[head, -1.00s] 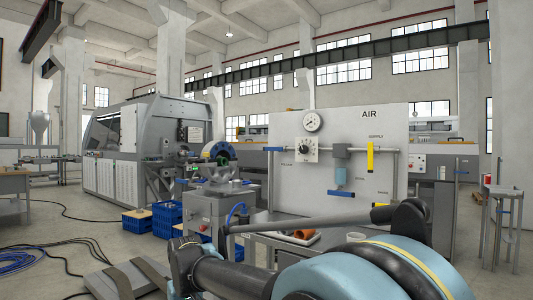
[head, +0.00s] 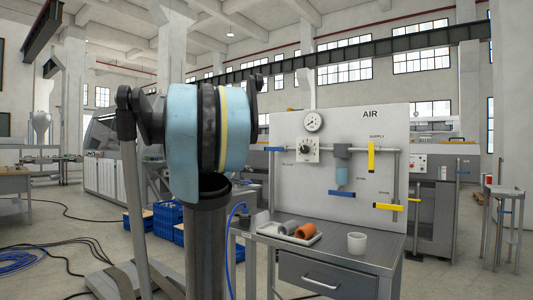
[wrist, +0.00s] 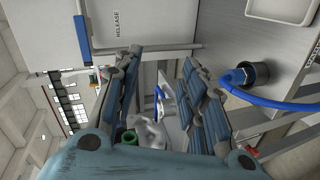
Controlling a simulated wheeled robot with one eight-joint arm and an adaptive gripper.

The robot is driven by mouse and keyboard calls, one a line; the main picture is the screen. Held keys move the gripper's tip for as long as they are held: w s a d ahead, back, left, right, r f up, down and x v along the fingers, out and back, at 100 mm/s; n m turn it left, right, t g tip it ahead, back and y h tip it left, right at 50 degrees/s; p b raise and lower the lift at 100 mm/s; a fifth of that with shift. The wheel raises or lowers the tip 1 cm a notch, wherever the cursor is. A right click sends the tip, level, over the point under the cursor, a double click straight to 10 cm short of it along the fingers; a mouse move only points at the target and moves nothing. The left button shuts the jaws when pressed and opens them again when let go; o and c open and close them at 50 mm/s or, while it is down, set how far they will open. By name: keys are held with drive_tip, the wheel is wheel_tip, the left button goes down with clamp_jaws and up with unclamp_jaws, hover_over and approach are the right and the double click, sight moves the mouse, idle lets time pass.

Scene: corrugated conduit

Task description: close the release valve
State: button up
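The release valve's blue lever (wrist: 82,38) shows at the upper left of the wrist view, at the end of a grey pipe (wrist: 150,50) beside the RELEASE label. In the head view the lever (head: 265,148) is small at the panel's left edge, level and crosswise to the vertical pipe. My gripper (wrist: 160,72) is open in the wrist view, its two segmented fingers spread with nothing held between them. The lever lies outside the fingers, beyond the left one, with no contact seen. In the head view the gripper cannot be seen; my arm blocks much of the left middle.
The air panel (head: 300,185) also carries an upright yellow lever (head: 371,157), a level yellow lever (head: 388,207) and another blue lever (head: 341,194). Below are a bench (head: 375,247), a tray (head: 290,236) and a white cup (head: 357,243). A blue hose (wrist: 270,103) is near the right finger.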

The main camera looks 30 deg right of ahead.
sight(268, 149)
drive_tip(key=w+d+r+n+t+h, duration=0.1)
drive_tip(key=w+d+r+h, duration=0.15)
drive_tip(key=w+r, duration=0.2)
drive_tip(key=w+d+r+n+h, duration=0.1)
drive_tip(key=w+d+r, duration=0.3)
drive_tip(key=r, duration=0.2)
drive_tip(key=shift+y, duration=0.25)
drive_tip(key=x, duration=1.6)
drive_tip(key=shift+w+d+r, duration=0.1)
drive_tip(key=shift+d+r, duration=0.1)
drive_tip(key=shift+d, duration=0.1)
clamp_jaws()
drive_tip(key=shift+a+n, duration=0.15)
drive_tip(key=shift+n, duration=0.15)
